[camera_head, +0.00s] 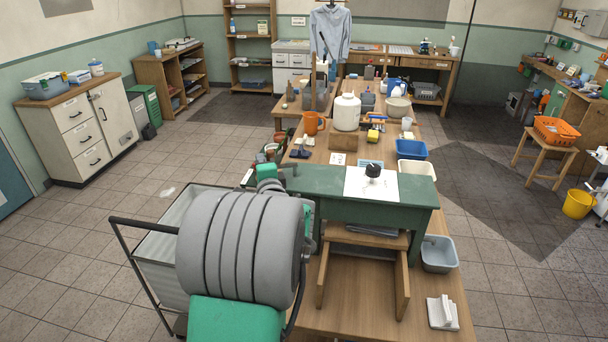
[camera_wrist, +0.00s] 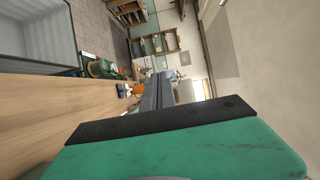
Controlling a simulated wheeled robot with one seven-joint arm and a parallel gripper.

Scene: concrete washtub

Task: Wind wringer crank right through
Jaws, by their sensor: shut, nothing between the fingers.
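My gripper (camera_wrist: 160,82) is shut and empty in the wrist view, its grey fingers pointing away from the black bar and green body. In the head view my large grey and green arm stands in front, and I cannot make out the fingers.
A pale tub trolley (camera_head: 152,247) with a black handle stands left of my arm. White paper (camera_head: 357,188) with a black knob (camera_head: 373,170) lies on the bench. A blue-grey basin (camera_head: 438,255) is right of it. Tiled floor at left is largely clear.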

